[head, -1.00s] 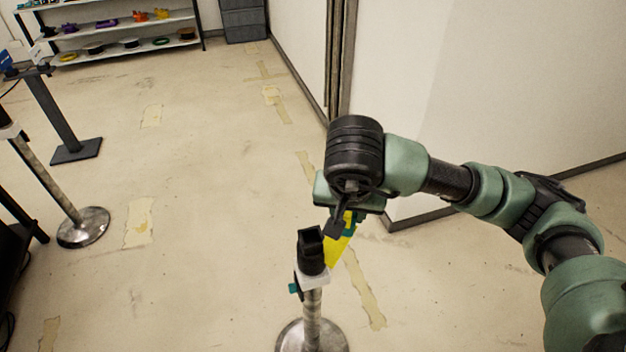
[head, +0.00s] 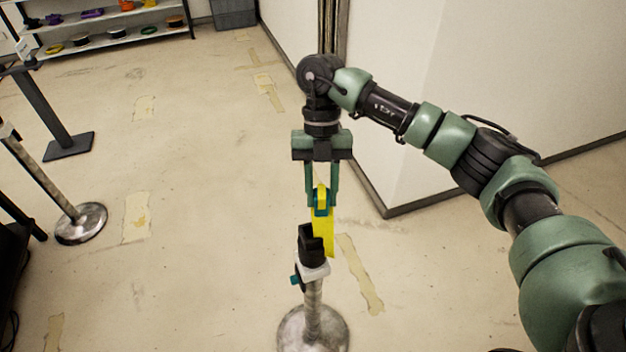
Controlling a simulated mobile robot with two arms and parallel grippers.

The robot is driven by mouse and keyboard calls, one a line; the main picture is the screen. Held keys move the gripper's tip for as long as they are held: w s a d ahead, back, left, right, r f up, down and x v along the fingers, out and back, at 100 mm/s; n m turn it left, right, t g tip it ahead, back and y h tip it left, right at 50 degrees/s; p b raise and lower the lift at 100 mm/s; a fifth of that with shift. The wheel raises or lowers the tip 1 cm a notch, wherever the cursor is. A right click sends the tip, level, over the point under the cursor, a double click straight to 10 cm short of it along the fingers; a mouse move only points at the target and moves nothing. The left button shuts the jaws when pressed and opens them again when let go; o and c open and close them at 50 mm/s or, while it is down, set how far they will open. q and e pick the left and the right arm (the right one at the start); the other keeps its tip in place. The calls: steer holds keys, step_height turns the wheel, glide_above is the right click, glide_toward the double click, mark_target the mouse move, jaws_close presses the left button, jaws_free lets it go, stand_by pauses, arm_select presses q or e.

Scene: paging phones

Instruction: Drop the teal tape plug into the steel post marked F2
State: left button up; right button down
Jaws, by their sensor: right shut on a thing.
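My right gripper (head: 321,197) is shut on the plug, a small yellow and teal piece (head: 321,208) with a yellow strip of tape (head: 325,240) hanging below it. The gripper points down, above and just behind the head of a steel post (head: 313,297). The post has a black socket-like head (head: 310,245), a white collar (head: 313,271) and a small teal part at its left side. The black head covers part of the tape; whether they touch I cannot tell. No F2 marking is readable. My left gripper is not in view.
Another steel post (head: 64,207) with a round base stands at left, by a dark stand (head: 60,125). A shelf (head: 105,30) with colored items is at the back left. A white wall corner (head: 400,160) stands right of the gripper. The middle floor is clear.

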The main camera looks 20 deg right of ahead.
steer(key=m, duration=0.2)
steer(key=m+t+y, duration=0.1)
steer(key=m, duration=0.1)
steer(key=m+y, duration=0.1)
steer(key=m, duration=0.1)
steer(key=shift+w+a+r+m+p, duration=0.25)
steer(key=shift+w+a+m+p, duration=0.05)
steer(key=shift+w+p, duration=0.05)
steer(key=m, duration=0.1)
steer(key=m+t, duration=0.1)
steer(key=m+y, duration=0.1)
steer(key=shift+w+a+r+m+t, duration=0.1)
steer(key=shift+w+a+m+t, duration=0.05)
steer(key=shift+w+m+t, duration=0.2)
steer(key=m, duration=0.2)
steer(key=m+t, duration=0.1)
steer(key=shift+w+a+r+m+t+p, duration=0.15)
steer(key=shift+m+t+p, duration=0.1)
steer(key=shift+m+p, duration=0.1)
steer(key=shift+y, duration=0.3)
steer(key=shift+w+f+b, duration=0.1)
steer(key=shift+f+b, duration=3.85)
steer(key=shift+f, duration=1.95)
steer(key=shift+r+p, duration=0.1)
steer(key=shift+p, duration=0.4)
steer(key=shift+f, duration=0.3)
